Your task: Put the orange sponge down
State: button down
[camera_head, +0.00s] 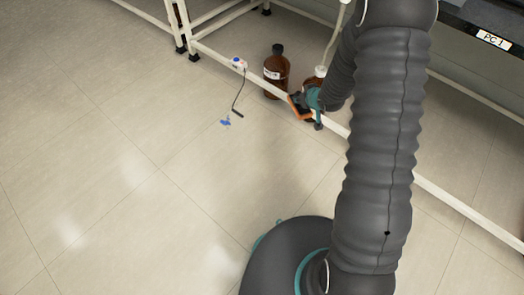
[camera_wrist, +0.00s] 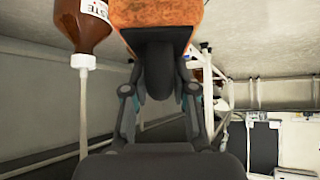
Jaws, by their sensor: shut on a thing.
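The orange sponge (camera_head: 294,106) is at my gripper (camera_head: 309,104), low beside the white frame rail in the head view. My gripper is shut on it. The head view is too small to tell whether the sponge touches the floor. Part of the sponge is hidden behind the gripper.
A brown bottle (camera_head: 276,74) stands left of my gripper; another brown bottle (camera_head: 319,74) is partly hidden behind it. A labelled brown bottle (camera_wrist: 82,25) appears inverted in the wrist view. A cable (camera_head: 237,95) and blue scrap (camera_head: 226,121) lie left. Floor on the left is clear.

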jog(key=w+a+f+n+g+y+b, duration=0.1)
jog(key=w+a+f+n+y+b, duration=0.15)
jog(key=f, duration=0.65)
jog(key=w+a+f+n+g+y+b, duration=0.1)
jog(key=w+f+n+g+b, duration=0.15)
jog(key=f, duration=0.75)
jog(key=shift+n+t, duration=0.35)
jog(key=shift+n, duration=0.15)
jog(key=s+a+f, duration=0.1)
jog(key=a+f, duration=0.1)
jog(key=a, duration=0.1)
jog(key=s+a+f+b, duration=0.1)
jog(key=s+a+f, duration=0.1)
jog(key=a, duration=0.2)
jog(key=s+a+f, duration=0.1)
jog(key=a+f, duration=0.1)
jog(key=a, duration=0.1)
jog(key=shift+s+a+f, duration=0.15)
jog(key=shift+a+f, duration=0.15)
jog(key=shift+a+f+b, duration=0.1)
jog(key=shift+f+b, duration=0.45)
jog(key=shift+f, duration=1.45)
jog(key=shift+f, duration=0.1)
jog(key=c, duration=0.9)
grip_release()
jog(key=shift+c, duration=0.2)
